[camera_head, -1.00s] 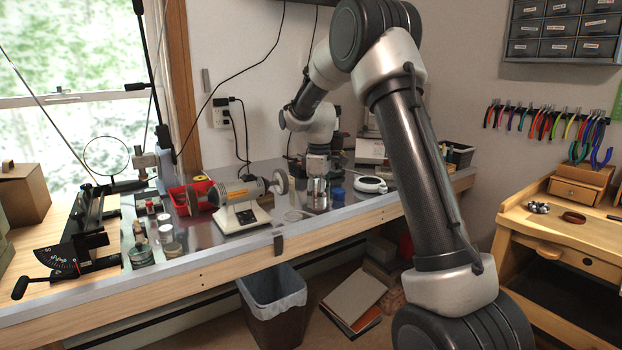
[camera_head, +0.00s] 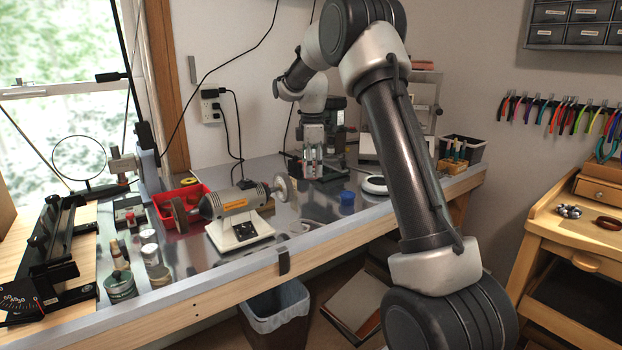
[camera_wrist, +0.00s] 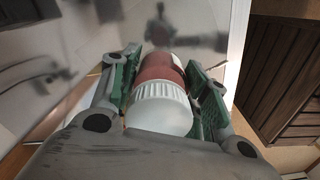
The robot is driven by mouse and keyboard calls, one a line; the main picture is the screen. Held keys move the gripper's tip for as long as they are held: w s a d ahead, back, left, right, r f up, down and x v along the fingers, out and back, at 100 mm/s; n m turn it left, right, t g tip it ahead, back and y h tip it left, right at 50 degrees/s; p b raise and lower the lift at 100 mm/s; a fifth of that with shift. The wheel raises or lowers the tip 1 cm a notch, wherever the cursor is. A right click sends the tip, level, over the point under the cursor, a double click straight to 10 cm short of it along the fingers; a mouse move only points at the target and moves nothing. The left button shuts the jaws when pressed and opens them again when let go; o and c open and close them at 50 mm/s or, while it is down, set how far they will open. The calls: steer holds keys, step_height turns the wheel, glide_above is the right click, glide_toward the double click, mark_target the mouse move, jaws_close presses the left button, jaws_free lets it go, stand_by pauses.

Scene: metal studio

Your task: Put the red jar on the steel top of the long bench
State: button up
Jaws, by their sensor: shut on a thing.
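The red jar (camera_wrist: 160,70), with a white ribbed lid, is between the two fingers of my gripper (camera_wrist: 165,90) in the wrist view. The gripper is shut on it, with the lid toward the wrist camera. In the head view my gripper (camera_head: 312,172) points down over the back part of the long bench's steel top (camera_head: 258,168). The jar is too small there to make out clearly. I cannot tell whether its bottom touches the steel.
A bench grinder (camera_head: 236,206) and a red bin (camera_head: 180,204) stand left of the gripper. A blue cup (camera_head: 347,198) and a white round device (camera_head: 374,185) are to its right. Small jars (camera_head: 121,284) stand at the left. A wooden workbench (camera_head: 560,225) is at the right.

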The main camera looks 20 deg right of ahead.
step_height(320, 180, down, 9)
steer(key=shift+f, duration=0.15)
stand_by(0.4)
steer(key=o, duration=1.1)
steer(key=shift+f, duration=0.15)
